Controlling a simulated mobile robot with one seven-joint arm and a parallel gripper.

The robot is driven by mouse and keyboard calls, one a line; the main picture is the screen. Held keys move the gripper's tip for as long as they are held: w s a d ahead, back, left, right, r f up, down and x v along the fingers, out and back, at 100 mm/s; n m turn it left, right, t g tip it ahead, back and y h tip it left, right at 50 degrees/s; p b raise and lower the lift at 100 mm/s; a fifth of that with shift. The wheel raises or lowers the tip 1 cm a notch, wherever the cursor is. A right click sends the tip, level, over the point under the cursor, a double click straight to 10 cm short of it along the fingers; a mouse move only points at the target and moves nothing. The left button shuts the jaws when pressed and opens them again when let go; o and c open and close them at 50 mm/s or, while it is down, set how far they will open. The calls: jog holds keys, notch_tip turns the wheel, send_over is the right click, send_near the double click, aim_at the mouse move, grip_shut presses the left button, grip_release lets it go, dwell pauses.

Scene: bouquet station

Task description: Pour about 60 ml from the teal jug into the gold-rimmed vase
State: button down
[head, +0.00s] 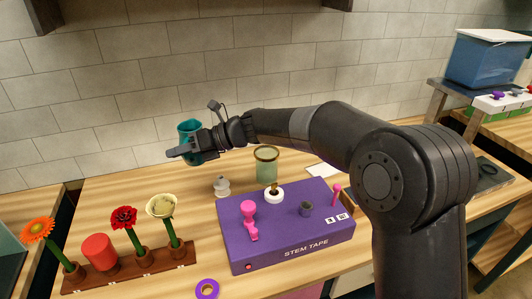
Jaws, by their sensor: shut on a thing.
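The teal jug (189,128) is in the head view, left of centre, up off the table in front of the tiled wall. My gripper (184,150) is shut on the jug, and its fingers hide part of the jug's body. The jug looks about upright; its contents cannot be seen. The gold-rimmed vase (265,165) is pale green and stands on the table right of the jug, behind the purple box. The vase's inside is not clear.
A small whitish bottle (222,186) is left of the vase. A wooden rack (130,268) of flowers is at the left. A purple tape roll (207,289) lies in front.

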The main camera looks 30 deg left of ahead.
aim_at(194, 129)
jog(key=w+a+f+m+t+y, duration=0.2)
jog(key=w+a+m+t, duration=0.45)
jog(key=t, duration=0.25)
jog(key=shift+w+d+r+m+t+h, duration=0.45)
jog(key=shift+w+m+t+h, duration=0.15)
jog(key=shift+m+t, duration=0.65)
jog(key=shift+w+d+r+m+t+h, duration=0.35)
jog(key=shift+w+d+m+t+h, duration=0.25)
jog(key=shift+m+t, duration=0.65)
jog(key=shift+w+d+r+m+t+h, duration=0.4)
jog(key=shift+w+m+t, duration=0.25)
jog(key=shift+m+t, duration=0.6)
jog(key=shift+f, duration=0.25)
notch_tip(194, 129, down, 6)
jog(key=shift+f, duration=0.2)
jog(key=shift+w+d, duration=0.15)
jog(key=shift+w, duration=0.05)
